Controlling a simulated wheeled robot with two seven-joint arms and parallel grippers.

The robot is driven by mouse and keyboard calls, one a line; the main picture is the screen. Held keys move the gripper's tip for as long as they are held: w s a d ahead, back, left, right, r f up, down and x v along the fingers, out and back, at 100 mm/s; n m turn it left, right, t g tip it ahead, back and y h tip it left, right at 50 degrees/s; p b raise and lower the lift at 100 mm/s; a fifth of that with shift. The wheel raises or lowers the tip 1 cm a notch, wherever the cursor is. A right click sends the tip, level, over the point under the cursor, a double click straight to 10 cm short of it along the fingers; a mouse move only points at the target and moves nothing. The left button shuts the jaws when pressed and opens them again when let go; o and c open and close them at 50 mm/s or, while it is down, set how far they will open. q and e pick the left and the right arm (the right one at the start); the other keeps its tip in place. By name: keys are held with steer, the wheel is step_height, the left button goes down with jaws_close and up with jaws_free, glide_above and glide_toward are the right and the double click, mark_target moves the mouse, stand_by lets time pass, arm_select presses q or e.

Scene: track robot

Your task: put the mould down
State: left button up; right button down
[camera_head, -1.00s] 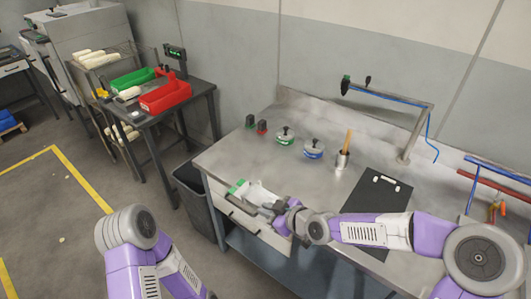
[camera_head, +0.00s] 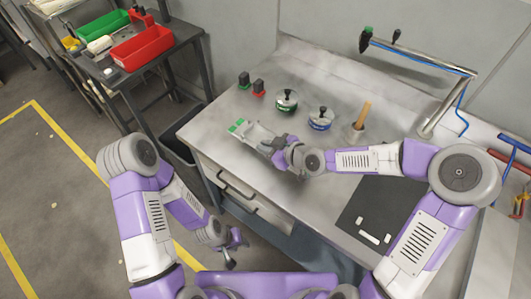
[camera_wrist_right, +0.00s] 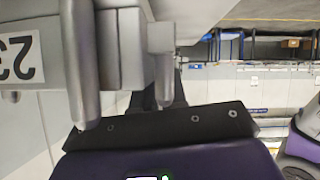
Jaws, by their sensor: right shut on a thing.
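The mould (camera_head: 257,133) is a pale grey metal piece with a green end, at the bench's front left corner in the head view. My right gripper (camera_head: 274,145) is shut on its near end. I cannot tell whether the mould touches the bench top. In the right wrist view, my right gripper's fingers (camera_wrist_right: 122,75) close on a grey part, and a white label reading "23" (camera_wrist_right: 20,58) shows at the left. My left gripper (camera_head: 233,250) hangs low in front of the bench, away from the mould; its jaw opening is unclear.
The metal bench (camera_head: 215,125) has two round-knobbed pots, one green (camera_head: 286,101) and one blue (camera_head: 320,119), behind the mould. A cup with a wooden handle (camera_head: 361,118) and a black board (camera_head: 375,215) lie to the right.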

steer(key=shift+w+f+b, duration=0.15)
steer(key=shift+f+b, duration=0.35)
steer(key=shift+f, duration=1.9)
steer(key=shift+f, duration=0.1)
steer(key=c, duration=1.2)
jaws_free()
steer(key=p+v, duration=0.4)
steer(key=v, duration=0.6)
steer(key=shift+d+r, duration=0.2)
steer(key=shift+r, duration=0.1)
steer(key=shift+p+v, duration=0.3)
steer(key=shift+v, duration=0.5)
steer(key=shift+a+f, duration=0.1)
steer(key=shift+f, duration=0.05)
